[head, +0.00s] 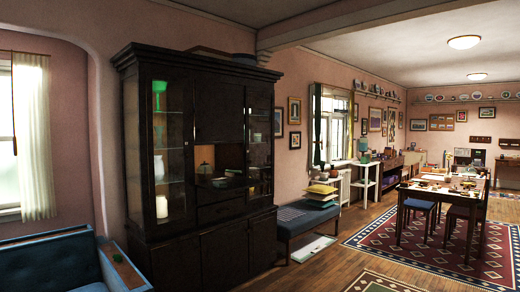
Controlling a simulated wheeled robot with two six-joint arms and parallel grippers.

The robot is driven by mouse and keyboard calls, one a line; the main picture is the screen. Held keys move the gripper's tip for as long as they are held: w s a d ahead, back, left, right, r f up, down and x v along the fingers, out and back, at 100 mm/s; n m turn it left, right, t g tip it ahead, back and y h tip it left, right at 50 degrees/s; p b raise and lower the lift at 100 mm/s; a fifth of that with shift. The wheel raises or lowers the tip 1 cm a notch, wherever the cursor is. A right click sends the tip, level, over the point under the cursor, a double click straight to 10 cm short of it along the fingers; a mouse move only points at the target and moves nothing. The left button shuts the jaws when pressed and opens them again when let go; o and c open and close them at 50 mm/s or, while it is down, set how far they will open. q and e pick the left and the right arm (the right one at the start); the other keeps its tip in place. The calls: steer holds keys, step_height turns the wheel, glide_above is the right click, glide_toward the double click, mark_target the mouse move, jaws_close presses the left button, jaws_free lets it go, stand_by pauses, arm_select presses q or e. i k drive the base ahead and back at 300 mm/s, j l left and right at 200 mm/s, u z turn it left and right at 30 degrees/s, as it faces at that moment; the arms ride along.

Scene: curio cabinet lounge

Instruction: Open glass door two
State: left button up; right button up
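A tall dark wooden curio cabinet (222,212) stands against the pink wall, left of the middle. It has a left glass door (174,152) with a green item and a pale jar on shelves behind it. A narrower right glass door (260,141) shows shelves with small items. Both glass doors look shut. No label shows which one is door two. Between them are a solid upper panel, an open niche with small pots, and a drawer. Neither of my grippers is in view.
A blue sofa (40,263) stands close at the lower left, near the cabinet's left side. A blue bench (305,219) with stacked books is right of the cabinet. A dining table (440,190) stands on a patterned rug farther right. Bare wood floor (322,262) lies in front of the bench.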

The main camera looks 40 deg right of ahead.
mark_target(248, 89)
steer(key=i+l+z, duration=1.15)
steer(key=i, duration=0.2)
steer(key=i+z, duration=0.4)
steer(key=i, duration=0.2)
steer(key=i+j+z, duration=0.1)
steer(key=i+z, duration=0.35)
steer(key=i, duration=0.25)
steer(key=i+l, duration=0.1)
steer(key=i, duration=0.6)
steer(key=i+l, duration=0.1)
steer(key=i, duration=0.6)
steer(key=i+l+u, duration=0.1)
steer(key=i, duration=0.6)
